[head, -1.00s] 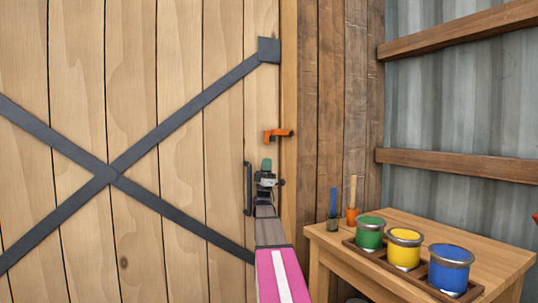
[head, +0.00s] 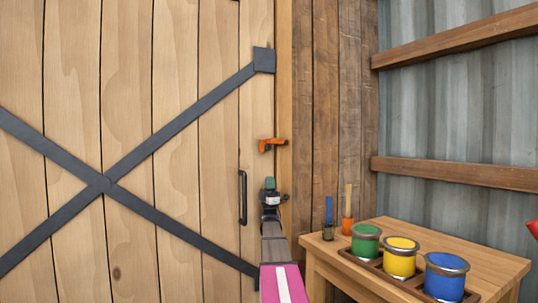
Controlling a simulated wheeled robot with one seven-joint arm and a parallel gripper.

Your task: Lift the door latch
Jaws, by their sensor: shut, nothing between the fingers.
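The wooden door (head: 175,90) with dark crossed straps fills the left of the head view. The orange latch (head: 270,145) sits near the door's right edge, reaching across to the frame post. A black pull handle (head: 243,198) is on the door below and left of the latch. My gripper (head: 270,184) is below the latch and right of the handle, apart from the latch in the picture. It is shut, with nothing seen in it. My arm hides part of the door edge, and the fingertips are small and hard to make out.
A wooden table (head: 480,242) stands at the right. On it, a tray holds a green can (head: 366,246), a yellow can (head: 400,264) and a blue can (head: 446,283). Two brushes stand near its back left corner, one with an orange base (head: 347,226). A corrugated wall (head: 450,110) with wooden rails is behind.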

